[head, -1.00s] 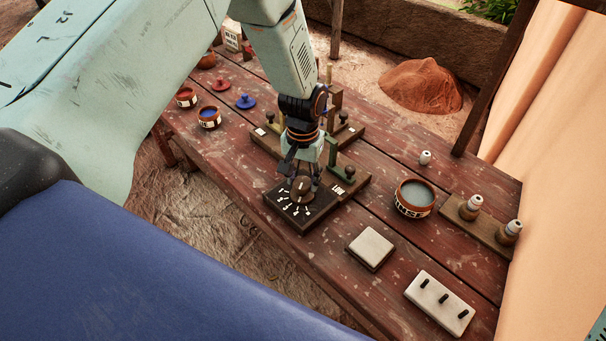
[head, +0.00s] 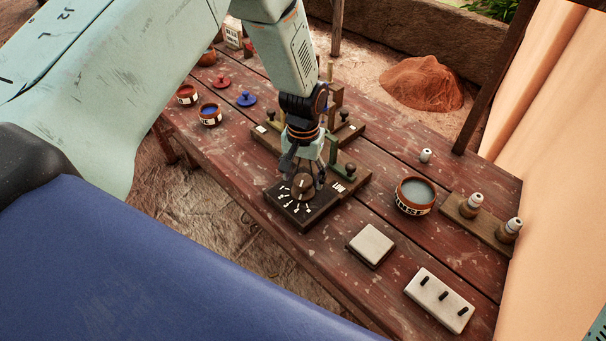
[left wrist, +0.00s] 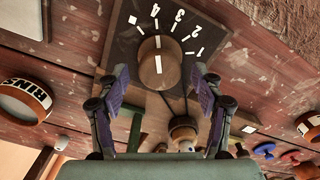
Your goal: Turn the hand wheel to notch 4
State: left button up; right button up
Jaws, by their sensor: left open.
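The hand wheel (head: 303,187) is a round brown knob on a dark dial plate (head: 310,215) with white numbers and ticks. In the left wrist view the wheel (left wrist: 157,68) has a white line pointing up, in line with the tick under the 4. A white diamond mark lies left of the 4. My left gripper (head: 305,178) is open above the plate. In the left wrist view its fingers (left wrist: 159,78) stand either side of the wheel, with gaps visible. My right gripper is not in view.
Posts and knobs on wooden boards (head: 350,180) stand just behind the dial. A bowl of grey liquid (head: 416,194), a pale square block (head: 371,246) and a white plate with black pegs (head: 440,300) lie to the right. Small pots stand at far left.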

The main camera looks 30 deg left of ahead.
aim_at(303, 179)
pick_arm(q)
notch_tip(303, 179, up, 12)
dwell(0.6)
dwell(0.5)
